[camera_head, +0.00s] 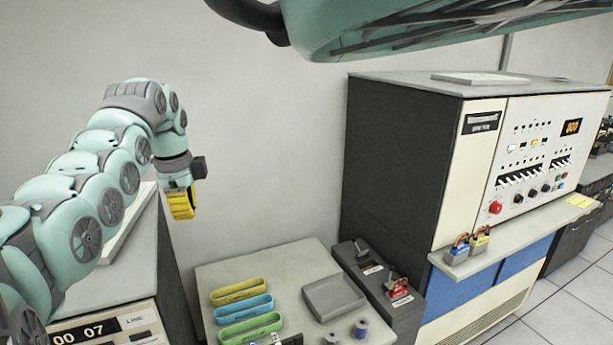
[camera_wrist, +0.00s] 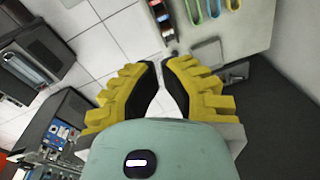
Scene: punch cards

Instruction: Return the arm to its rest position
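My gripper (camera_head: 181,205) hangs at the end of my teal arm on the left in the head view, in the air near the grey wall. Its yellow fingers point down. In the wrist view my gripper (camera_wrist: 159,64) has its black pads facing each other, with a narrow gap between the fingertips and floor visible through it. Nothing is held between the fingers. My arm is bent, rising from the lower left and turning down at the wrist.
A low table (camera_head: 285,262) with yellow, blue and green trays (camera_head: 245,305) stands below and right of my gripper. A cabinet (camera_head: 90,335) with a numeric display is under my arm. A large control console (camera_head: 520,150) stands at right. Wall space beside my gripper is clear.

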